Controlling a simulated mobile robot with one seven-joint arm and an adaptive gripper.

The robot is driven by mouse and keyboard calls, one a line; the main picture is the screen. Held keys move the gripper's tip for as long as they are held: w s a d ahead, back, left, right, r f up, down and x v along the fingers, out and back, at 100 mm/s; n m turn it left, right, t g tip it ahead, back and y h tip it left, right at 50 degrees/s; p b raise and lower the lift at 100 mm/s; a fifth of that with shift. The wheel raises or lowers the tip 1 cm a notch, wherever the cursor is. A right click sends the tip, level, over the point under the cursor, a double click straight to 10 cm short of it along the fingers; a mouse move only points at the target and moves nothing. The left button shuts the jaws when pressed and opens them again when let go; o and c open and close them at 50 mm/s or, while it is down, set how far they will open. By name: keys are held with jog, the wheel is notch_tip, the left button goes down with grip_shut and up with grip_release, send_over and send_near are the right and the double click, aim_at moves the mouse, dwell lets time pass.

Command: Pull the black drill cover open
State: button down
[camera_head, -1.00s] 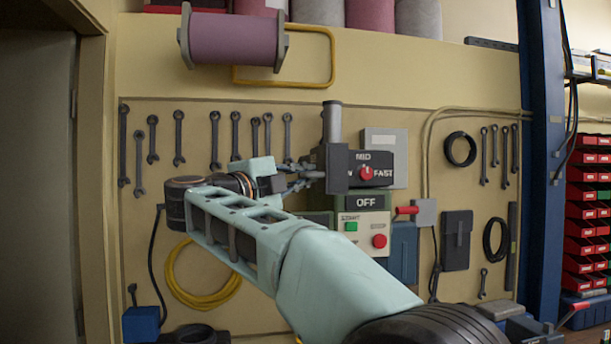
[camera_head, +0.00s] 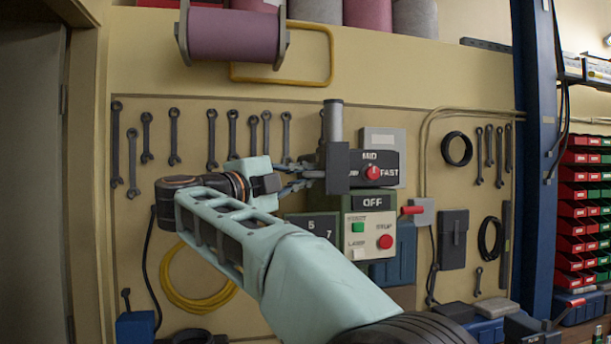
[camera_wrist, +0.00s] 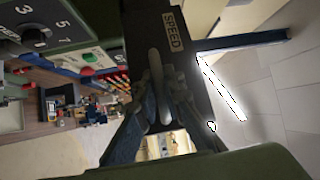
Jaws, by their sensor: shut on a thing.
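The black drill cover (camera_head: 337,170) stands at the upper left of the green drill machine (camera_head: 357,203), beside a black panel (camera_head: 377,168) with a red knob marked MID and FAST. In the wrist view the cover (camera_wrist: 180,50) is a dark plate lettered SPEED. The gripper's fingers (camera_wrist: 164,95) also show in the wrist view, closed against the cover. The exact contact spot is partly hidden by the fingers. The cover's hinge is not clear.
A dial panel (camera_head: 313,226) with numbers 5 and 7 sits left of the green start and red stop buttons (camera_head: 385,241). Wrenches hang on the wall behind. A yellow cable coil (camera_head: 200,300) hangs below my arm. A blue post (camera_head: 534,160) stands at right.

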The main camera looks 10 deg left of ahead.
jog(key=shift+d+r, duration=0.1)
jog(key=shift+r, duration=0.1)
jog(key=c, duration=2.3)
grip_release()
jog(key=shift+f, duration=0.15)
jog(key=v, duration=1.2)
